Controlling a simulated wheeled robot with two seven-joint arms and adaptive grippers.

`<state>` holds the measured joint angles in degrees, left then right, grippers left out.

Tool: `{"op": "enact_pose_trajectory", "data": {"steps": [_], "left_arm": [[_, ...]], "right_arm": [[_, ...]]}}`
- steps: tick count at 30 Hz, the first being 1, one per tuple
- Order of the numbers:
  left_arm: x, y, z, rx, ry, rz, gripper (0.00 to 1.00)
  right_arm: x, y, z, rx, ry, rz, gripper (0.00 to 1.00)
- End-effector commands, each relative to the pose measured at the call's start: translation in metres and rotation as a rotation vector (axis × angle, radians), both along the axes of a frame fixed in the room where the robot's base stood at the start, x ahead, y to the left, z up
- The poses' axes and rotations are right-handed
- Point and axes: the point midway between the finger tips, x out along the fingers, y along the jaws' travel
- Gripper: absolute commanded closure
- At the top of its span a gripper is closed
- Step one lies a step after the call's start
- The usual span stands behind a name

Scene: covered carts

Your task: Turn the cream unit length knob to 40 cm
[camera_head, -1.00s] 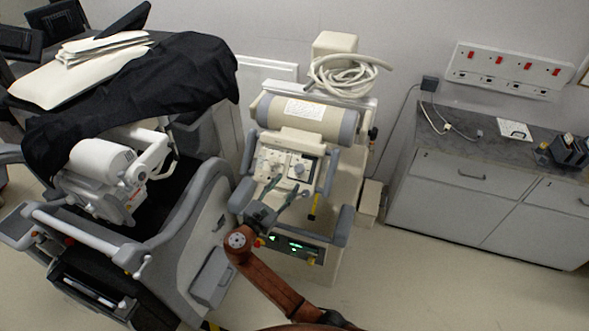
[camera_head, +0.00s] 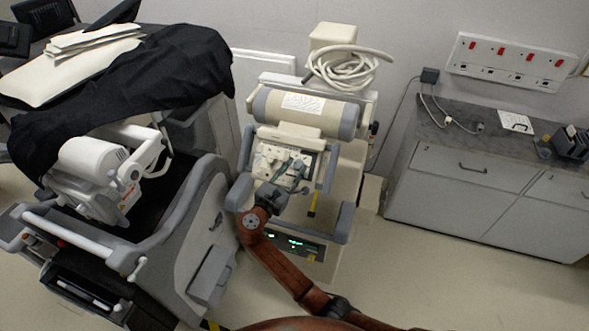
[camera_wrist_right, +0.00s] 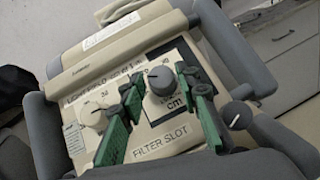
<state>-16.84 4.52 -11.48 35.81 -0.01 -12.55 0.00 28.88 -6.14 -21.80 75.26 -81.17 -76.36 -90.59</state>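The cream unit (camera_head: 300,130) stands in the middle of the head view. In the right wrist view its control panel (camera_wrist_right: 150,139) carries a grey round knob (camera_wrist_right: 160,82) with a pointer line, beside a "cm" label. A cream knob (camera_wrist_right: 92,116) sits to its left and a smaller dark knob (camera_wrist_right: 237,116) to its right. My right gripper (camera_wrist_right: 159,80) is open, its green fingers on either side of the grey knob; I cannot tell whether they touch it. In the head view the right gripper (camera_head: 294,170) covers part of the panel. My left gripper is not in view.
Grey handles (camera_head: 329,168) flank the panel. A white and grey machine (camera_head: 185,225) under black cloth (camera_head: 130,85) stands close on the left. A coiled hose (camera_head: 345,68) lies on top behind. A grey cabinet (camera_head: 480,190) is at right, with clear floor before it.

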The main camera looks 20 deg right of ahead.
Motion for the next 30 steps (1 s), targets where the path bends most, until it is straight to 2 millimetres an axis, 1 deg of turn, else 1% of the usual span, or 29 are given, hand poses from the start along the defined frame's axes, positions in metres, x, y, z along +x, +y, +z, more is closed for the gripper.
{"op": "enact_pose_trajectory", "data": {"steps": [1,6,12,23,30], "left_arm": [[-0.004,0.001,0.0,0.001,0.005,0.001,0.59],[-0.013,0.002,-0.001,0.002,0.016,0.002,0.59],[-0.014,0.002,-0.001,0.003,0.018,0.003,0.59],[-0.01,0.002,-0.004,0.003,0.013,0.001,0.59],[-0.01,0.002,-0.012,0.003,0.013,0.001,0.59]], "right_arm": [[0.0,0.0,0.0,0.0,0.0,0.0,0.75],[0.0,-0.001,0.0,0.0,0.0,-0.002,0.86],[0.0,0.0,0.0,0.0,0.0,-0.001,1.0],[0.001,0.001,-0.001,0.035,-0.024,-0.04,1.0],[0.003,0.004,0.0,0.131,-0.087,-0.15,1.0]]}}
